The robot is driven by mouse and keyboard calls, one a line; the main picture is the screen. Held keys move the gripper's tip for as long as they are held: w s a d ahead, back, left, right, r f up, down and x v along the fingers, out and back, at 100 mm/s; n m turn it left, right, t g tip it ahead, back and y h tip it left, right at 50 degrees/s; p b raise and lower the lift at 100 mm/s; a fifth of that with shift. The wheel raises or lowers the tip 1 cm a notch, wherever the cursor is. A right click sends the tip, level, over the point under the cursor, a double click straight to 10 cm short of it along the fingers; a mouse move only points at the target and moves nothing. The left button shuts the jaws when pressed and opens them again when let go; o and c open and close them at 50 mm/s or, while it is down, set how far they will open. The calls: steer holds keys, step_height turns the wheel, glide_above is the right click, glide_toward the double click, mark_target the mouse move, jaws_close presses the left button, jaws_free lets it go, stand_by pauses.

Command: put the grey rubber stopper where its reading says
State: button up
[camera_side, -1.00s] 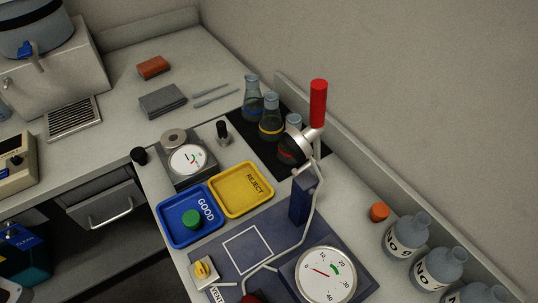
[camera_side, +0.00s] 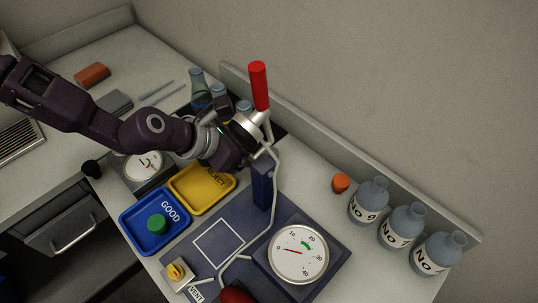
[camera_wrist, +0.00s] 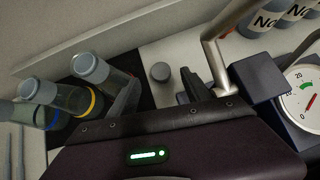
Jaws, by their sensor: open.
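A grey round stopper (camera_wrist: 160,72) stands on the light bench top in the wrist view, beside the dark mat. My gripper (camera_wrist: 157,92) is open, one finger to each side of the stopper's line, with the stopper apparently beyond the tips. In the side view the stopper is hidden, and my fingertips are hidden around the silver head with the red handle (camera_side: 259,86). The large dial (camera_side: 299,253) has its red needle at the low end, outside the green band near 20. The blue GOOD tray (camera_side: 137,219) holds a green stopper (camera_side: 157,224). The yellow REJECT tray (camera_side: 203,189) is empty.
A bent metal tube and blue post (camera_side: 262,187) stand close to my gripper. Flasks (camera_wrist: 90,68) stand on the dark mat to the left in the wrist view. Bottles marked No (camera_side: 368,201) and an orange stopper (camera_side: 341,183) are at right. A white outlined square (camera_side: 219,243) is bare.

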mark_target(268, 153)
steer(key=x, duration=0.6)
steer(key=shift+s+f, duration=0.1)
jaws_close()
